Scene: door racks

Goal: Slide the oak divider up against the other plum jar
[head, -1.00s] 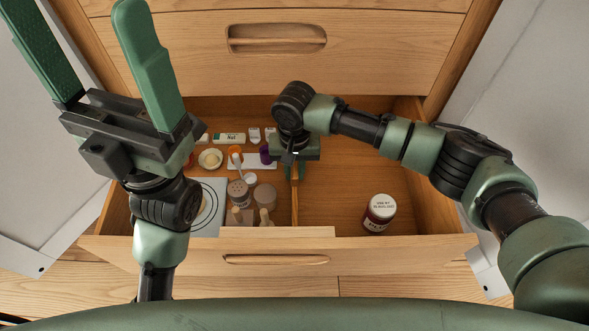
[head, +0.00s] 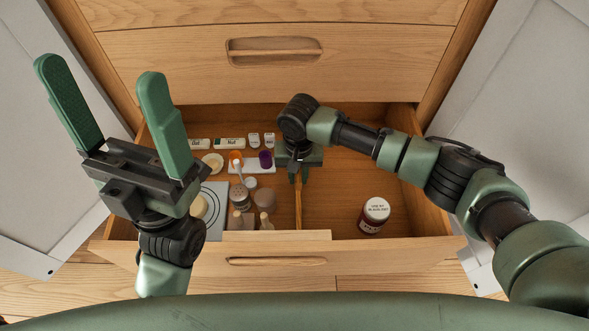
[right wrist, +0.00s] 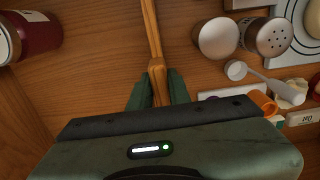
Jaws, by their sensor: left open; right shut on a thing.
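The oak divider (head: 298,205) is a thin wooden strip standing front to back inside the open drawer. My right gripper (head: 298,174) is shut on its far end, and the right wrist view shows the divider (right wrist: 152,30) between the green fingers (right wrist: 158,90). A plum jar (head: 374,215) with a white lettered lid stands to the right of the divider, with a clear gap between them. Part of this jar (right wrist: 35,38) shows at the upper left in the right wrist view. My left gripper (head: 107,115) is open and empty, raised over the left of the drawer.
The drawer floor between divider and jar is bare. The drawer front (head: 280,250) edges the near side.

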